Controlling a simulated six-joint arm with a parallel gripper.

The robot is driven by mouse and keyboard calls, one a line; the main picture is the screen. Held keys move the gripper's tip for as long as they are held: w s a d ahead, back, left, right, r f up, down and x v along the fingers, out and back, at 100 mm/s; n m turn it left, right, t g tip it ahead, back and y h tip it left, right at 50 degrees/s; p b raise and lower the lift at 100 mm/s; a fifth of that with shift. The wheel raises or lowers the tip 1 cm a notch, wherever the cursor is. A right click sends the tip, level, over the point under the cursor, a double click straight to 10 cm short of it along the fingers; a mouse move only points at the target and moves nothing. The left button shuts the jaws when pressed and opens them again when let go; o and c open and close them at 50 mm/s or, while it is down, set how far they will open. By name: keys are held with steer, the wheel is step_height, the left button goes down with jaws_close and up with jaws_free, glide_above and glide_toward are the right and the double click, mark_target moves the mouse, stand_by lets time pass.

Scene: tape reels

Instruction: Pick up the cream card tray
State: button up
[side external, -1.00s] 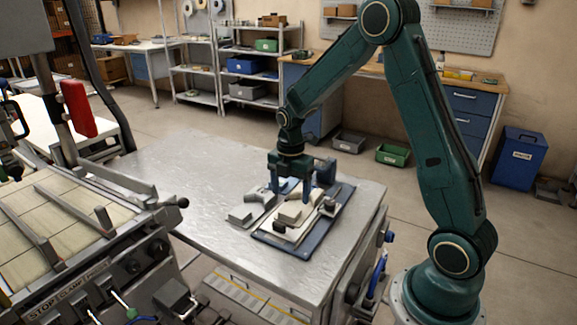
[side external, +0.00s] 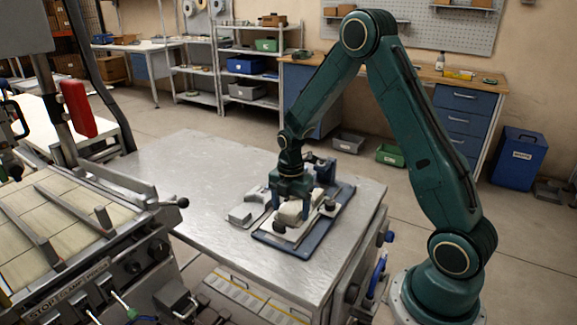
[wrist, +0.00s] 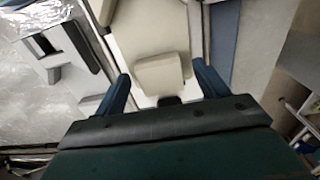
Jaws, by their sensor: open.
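The cream card tray (side external: 290,211) sits on a dark blue base plate (side external: 283,242) on the metal table; its pale body also shows in the wrist view (wrist: 150,30), with a raised cream block (wrist: 160,75) near its end. My gripper (side external: 290,203) is low over the tray. In the wrist view my gripper's two blue fingers (wrist: 163,85) are spread on either side of the raised block, with gaps to it. The gripper is open and holds nothing. Part of the tray is hidden behind the fingers in the side view.
A grey fixture (side external: 247,209) lies left of the plate, and it shows at the left of the wrist view (wrist: 65,55). A dark clamp-like part (side external: 322,168) stands behind the gripper. The left part of the metal table (side external: 180,180) is clear.

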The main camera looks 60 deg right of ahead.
steer(key=shift+c, duration=0.2)
steer(key=c, duration=1.1)
steer(key=shift+r, duration=0.1)
steer(key=shift+c, duration=0.2)
step_height(320, 180, up, 20)
stand_by(0.5)
